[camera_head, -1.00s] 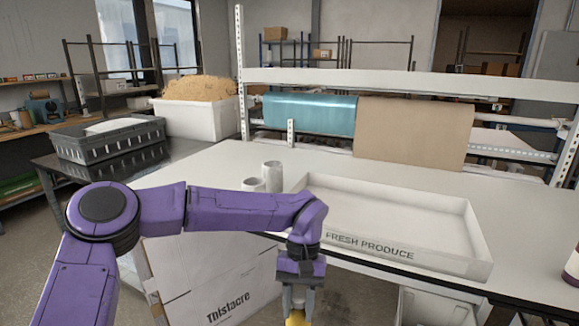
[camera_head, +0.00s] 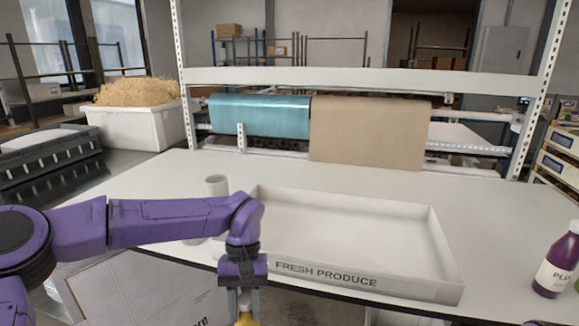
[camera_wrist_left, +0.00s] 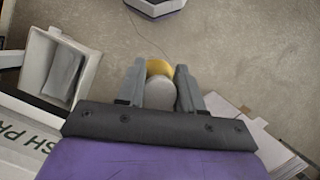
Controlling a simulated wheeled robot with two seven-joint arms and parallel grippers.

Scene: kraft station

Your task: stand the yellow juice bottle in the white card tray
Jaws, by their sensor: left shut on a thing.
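The white card tray (camera_head: 345,228), marked FRESH PRODUCE, lies on the white bench and is empty. Its lettered side (camera_wrist_left: 22,142) also shows at the lower left of the left wrist view. My left gripper (camera_head: 245,305) hangs in front of the bench edge, below and just outside the tray's front left part. It is shut on the yellow juice bottle (camera_head: 246,320), of which only a little shows at the bottom of the head view. In the left wrist view the bottle (camera_wrist_left: 160,69) sits between the fingers, with a pale grey top and yellow behind it. My right gripper is out of view.
A purple bottle (camera_head: 556,262) stands at the bench's right end. A white cup (camera_head: 216,186) stands left of the tray, partly behind my arm. Teal (camera_head: 258,115) and brown (camera_head: 368,132) rolls hang at the back. A cardboard box (camera_head: 150,292) is below the bench.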

